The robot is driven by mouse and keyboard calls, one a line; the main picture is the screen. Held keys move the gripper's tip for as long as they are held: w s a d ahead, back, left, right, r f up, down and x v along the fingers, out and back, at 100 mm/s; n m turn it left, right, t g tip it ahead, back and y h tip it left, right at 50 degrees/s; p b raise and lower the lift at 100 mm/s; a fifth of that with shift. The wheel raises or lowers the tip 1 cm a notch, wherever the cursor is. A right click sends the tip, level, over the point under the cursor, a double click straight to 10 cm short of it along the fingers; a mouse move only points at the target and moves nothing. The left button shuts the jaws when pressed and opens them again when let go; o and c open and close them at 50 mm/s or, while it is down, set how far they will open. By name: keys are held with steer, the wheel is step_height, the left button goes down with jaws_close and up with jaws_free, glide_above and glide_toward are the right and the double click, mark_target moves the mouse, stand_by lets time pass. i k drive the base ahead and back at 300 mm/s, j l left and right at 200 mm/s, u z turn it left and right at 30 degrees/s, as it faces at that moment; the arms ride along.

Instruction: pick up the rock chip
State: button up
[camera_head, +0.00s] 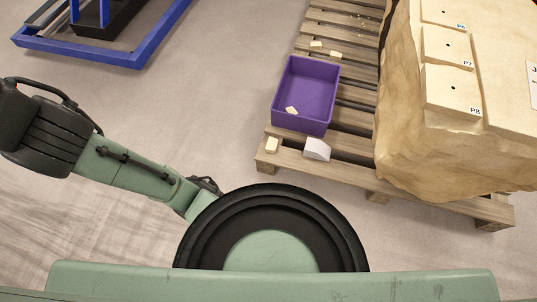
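Several small pale chips lie on and around the wooden pallet; I cannot tell which one the task means. One pale chip (271,145) lies on the pallet's near left corner. Another chip (291,110) shows at the near left of the purple bin (300,124). Two more, a chip (316,44) and another chip (335,54), lie on slats behind the bin. A larger whitish wedge-shaped piece (317,149) sits on the near edge, right of the corner chip. My gripper is not in view; only part of my arm shows at the left, apart from the pallet.
The wooden pallet (430,196) also carries a large tan block (400,150) with labelled pieces, P7 and P8 among them, at the right. A blue metal frame (80,52) stands at the upper left. The floor between frame and pallet is clear.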

mark_target(271, 145)
steer(key=l+z, duration=0.3)
steer(key=i+l+z, duration=0.1)
steer(key=z, duration=0.2)
steer(key=i+j+z, duration=0.35)
steer(key=k+j, duration=0.1)
